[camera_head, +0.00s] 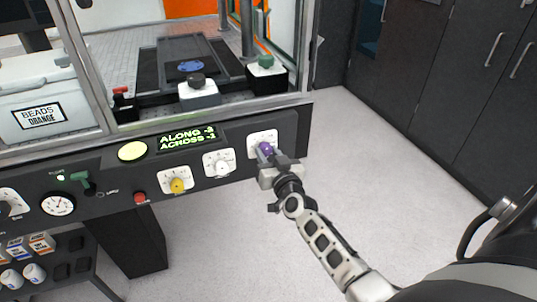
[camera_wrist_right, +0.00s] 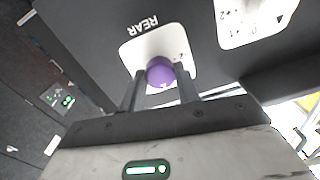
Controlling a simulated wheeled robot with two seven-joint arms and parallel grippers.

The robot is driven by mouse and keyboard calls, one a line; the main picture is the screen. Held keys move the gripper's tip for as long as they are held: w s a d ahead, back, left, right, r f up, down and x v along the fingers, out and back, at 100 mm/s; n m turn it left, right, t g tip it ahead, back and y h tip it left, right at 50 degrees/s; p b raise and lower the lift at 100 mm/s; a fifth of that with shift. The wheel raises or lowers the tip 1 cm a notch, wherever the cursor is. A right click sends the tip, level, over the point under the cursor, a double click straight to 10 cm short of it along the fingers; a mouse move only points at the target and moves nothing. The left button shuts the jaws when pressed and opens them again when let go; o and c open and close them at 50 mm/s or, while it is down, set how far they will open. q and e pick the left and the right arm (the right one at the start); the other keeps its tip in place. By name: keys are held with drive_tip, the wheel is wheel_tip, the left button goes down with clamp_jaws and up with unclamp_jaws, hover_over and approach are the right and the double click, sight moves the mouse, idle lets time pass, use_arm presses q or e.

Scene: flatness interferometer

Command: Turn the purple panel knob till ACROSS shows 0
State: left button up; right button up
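The purple panel knob (camera_head: 265,149) sits on a white dial plate at the right end of the dark panel. In the right wrist view the purple knob (camera_wrist_right: 160,72) shows below the word REAR, with a small white mark on its lower edge. My right gripper (camera_head: 268,156) is at the knob. Its two fingers (camera_wrist_right: 161,78) lie on either side of the knob and appear to touch it. The green display (camera_head: 187,138) reads ACROSS -1; the ALONG number is negative but hard to read. My left gripper is out of view.
A white-dial knob (camera_head: 221,164) and a yellow knob (camera_head: 177,185) are to the left on the panel, with a red button (camera_head: 140,197) beyond. A metal window frame stands above the panel. Open floor (camera_head: 370,170) lies to the right, before dark cabinets (camera_head: 450,80).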

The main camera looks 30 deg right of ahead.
drive_tip(key=shift+c, duration=1.3)
drive_tip(key=shift+m, duration=0.3)
drive_tip(key=m, duration=0.4)
drive_tip(key=shift+m+b, duration=0.45)
drive_tip(key=shift+m, duration=1.65)
drive_tip(key=o, duration=1)
